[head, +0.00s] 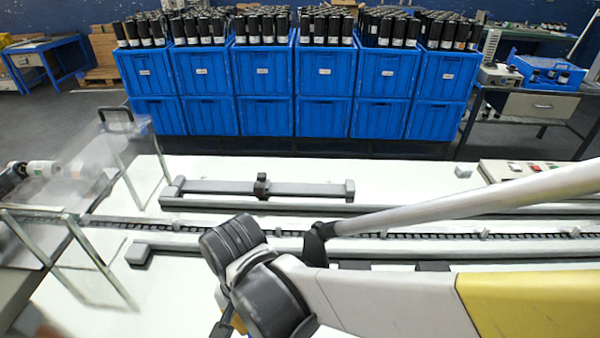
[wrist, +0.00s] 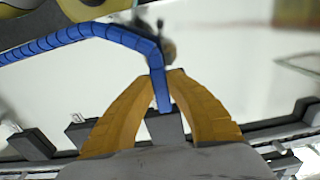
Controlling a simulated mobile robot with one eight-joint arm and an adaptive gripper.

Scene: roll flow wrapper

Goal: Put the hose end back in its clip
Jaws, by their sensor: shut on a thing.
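A blue segmented hose (wrist: 85,31) comes in from the upper left of the wrist view and bends down toward my gripper. Its end (wrist: 163,98) lies between the two yellow-orange fingers of my gripper (wrist: 165,76), which is shut on it. The held end appears to be above the white machine top. In the head view, my arm's dark wrist covers most of the gripper, and only a bit of orange (head: 238,322) shows. I cannot make out the clip with certainty in either view.
A white machine top (head: 185,290) carries long grey rails and a dark chain (head: 130,221). A clear guard (head: 75,180) stands at the left, and a control box with buttons (head: 520,168) at the right. Blue crates (head: 265,70) with black cylinders stand behind.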

